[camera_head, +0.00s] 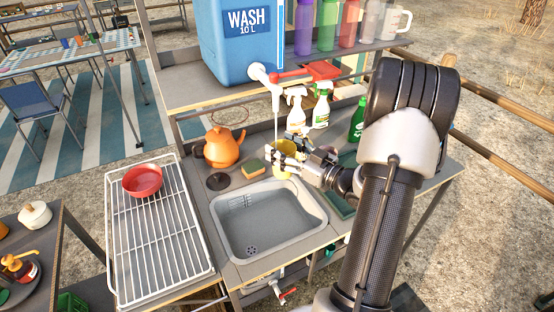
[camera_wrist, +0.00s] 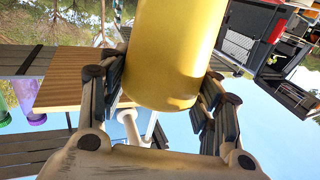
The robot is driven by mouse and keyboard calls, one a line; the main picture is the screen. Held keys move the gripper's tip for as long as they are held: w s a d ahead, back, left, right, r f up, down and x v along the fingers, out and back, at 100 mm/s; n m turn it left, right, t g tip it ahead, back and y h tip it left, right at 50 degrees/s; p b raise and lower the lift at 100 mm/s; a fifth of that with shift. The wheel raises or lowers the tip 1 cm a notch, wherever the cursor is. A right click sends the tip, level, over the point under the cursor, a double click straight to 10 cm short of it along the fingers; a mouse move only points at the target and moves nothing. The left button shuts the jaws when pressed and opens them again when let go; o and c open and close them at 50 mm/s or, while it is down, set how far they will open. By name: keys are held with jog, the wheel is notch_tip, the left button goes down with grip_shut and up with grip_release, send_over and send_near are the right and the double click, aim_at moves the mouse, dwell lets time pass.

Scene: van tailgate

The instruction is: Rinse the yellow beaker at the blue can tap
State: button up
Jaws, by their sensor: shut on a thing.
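The blue water can (camera_head: 240,45), marked WASH 10 L, stands on the shelf above the sink. Its white tap (camera_head: 262,73) has a red lever (camera_head: 288,74) pointing right. A thin pale stream runs from the spout down to the yellow beaker (camera_head: 282,172). My gripper (camera_head: 287,155) is shut around the beaker and holds it under the tap, by the sink's back edge. In the wrist view the beaker (camera_wrist: 175,50) fills the space between both fingers. The inside of the beaker is mostly hidden by my fingers.
The grey sink (camera_head: 268,222) below is empty. A sponge (camera_head: 252,168) and an orange kettle (camera_head: 224,146) are left of the beaker. Spray bottles (camera_head: 295,112) stand close behind. A red bowl (camera_head: 142,181) sits on the white rack (camera_head: 165,245).

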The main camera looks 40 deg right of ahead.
jog(key=s+a, duration=0.2)
jog(key=s, duration=0.4)
dwell(0.4)
dwell(0.8)
jog(key=shift+s+r, duration=0.1)
jog(key=shift+s, duration=0.05)
jog(key=s+a+r+p, duration=0.1)
jog(key=s+r+p, duration=0.2)
jog(key=s+r, duration=0.1)
jog(key=shift+s+a, duration=0.15)
jog(key=shift+s, duration=0.2)
jog(key=shift+f, duration=0.1)
dwell(0.9)
